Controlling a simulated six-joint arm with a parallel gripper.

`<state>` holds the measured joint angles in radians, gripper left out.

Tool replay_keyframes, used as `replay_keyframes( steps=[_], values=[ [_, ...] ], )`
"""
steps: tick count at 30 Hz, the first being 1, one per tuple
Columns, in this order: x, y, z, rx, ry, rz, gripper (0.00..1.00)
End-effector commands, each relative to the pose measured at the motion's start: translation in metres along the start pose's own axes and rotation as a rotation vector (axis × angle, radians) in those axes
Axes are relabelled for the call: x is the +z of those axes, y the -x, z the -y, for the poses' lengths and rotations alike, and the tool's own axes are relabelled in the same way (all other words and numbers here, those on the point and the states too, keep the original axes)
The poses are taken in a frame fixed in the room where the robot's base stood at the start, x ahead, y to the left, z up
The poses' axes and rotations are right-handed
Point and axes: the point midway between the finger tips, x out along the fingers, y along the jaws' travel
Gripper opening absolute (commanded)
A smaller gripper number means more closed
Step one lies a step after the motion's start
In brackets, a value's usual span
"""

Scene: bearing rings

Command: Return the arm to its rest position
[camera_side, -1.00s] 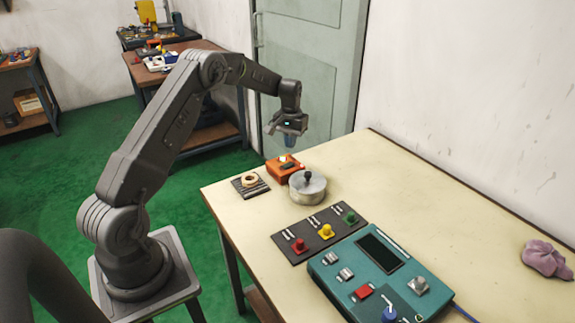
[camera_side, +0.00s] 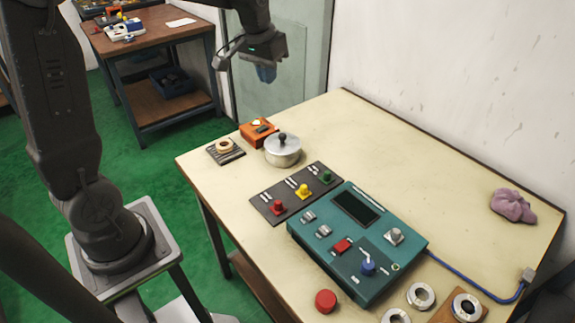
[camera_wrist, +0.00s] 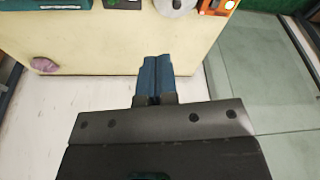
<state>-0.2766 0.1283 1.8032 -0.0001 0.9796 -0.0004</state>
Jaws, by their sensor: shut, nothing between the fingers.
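My gripper (camera_side: 266,74) hangs in the air above the far end of the table (camera_side: 375,131), pointing down and touching nothing. Its blue fingers also show in the wrist view (camera_wrist: 154,80), shut together with nothing between them. In the wrist view the table lies toward the top, with bare floor below its edge. My arm stands raised at the left of the side view.
The table bears a pot (camera_side: 283,155), an orange box (camera_side: 257,133), a ring on a dark pad (camera_side: 225,150), a button panel (camera_side: 268,206), a teal console (camera_side: 320,246), metal rings (camera_side: 421,295), a red knob (camera_side: 326,300) and a pink cloth (camera_side: 513,206). A wall stands behind.

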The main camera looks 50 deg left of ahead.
Motion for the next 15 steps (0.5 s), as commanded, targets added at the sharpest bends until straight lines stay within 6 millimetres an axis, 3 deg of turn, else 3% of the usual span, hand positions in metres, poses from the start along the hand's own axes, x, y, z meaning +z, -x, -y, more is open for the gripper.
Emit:
replay_keyframes(
  steps=[1,6,10,15],
  values=[
    [0.019,0.017,-0.011,0.006,-0.026,-0.028,0.00],
    [0.081,0.052,-0.035,0.029,-0.102,-0.100,0.00],
    [0.131,0.068,-0.046,0.050,-0.157,-0.157,0.00],
    [0.188,0.072,-0.053,0.077,-0.219,-0.218,0.00]
  ],
)
